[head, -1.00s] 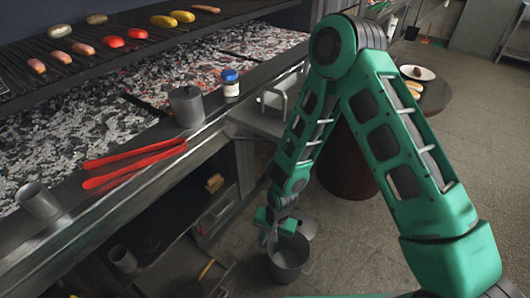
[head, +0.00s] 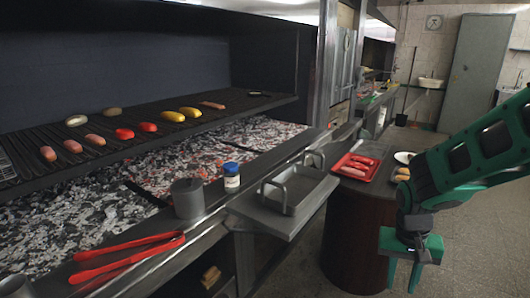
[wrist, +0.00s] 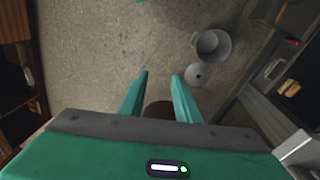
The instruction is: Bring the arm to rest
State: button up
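My green arm (head: 475,150) is raised at the right of the head view. My gripper (head: 403,280) hangs pointing down, in front of the right side of the round brown table. In the wrist view the two fingers of my gripper (wrist: 160,85) stand apart with nothing held between them. Below them, the grey pot (wrist: 212,45) is on the floor, apart from the gripper, with a round grey lid (wrist: 197,74) beside it.
The grill counter (head: 210,215) runs along the left, with red tongs (head: 125,258), a grey canister (head: 187,198) and a blue-lidded jar (head: 231,178). A metal tray (head: 292,190) sits on the side shelf. The round table (head: 355,235) holds a red tray (head: 357,167). Floor at right is clear.

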jog(key=s+d+r, duration=0.3)
jog(key=s+r, duration=0.2)
jog(key=s, duration=0.4)
jog(key=s+d+r+m+y, duration=0.1)
jog(key=s+d+r, duration=0.3)
jog(key=s, duration=0.4)
jog(key=shift+s+r+y, duration=0.3)
jog(key=shift+s+r, duration=0.1)
jog(key=shift+r, duration=0.25)
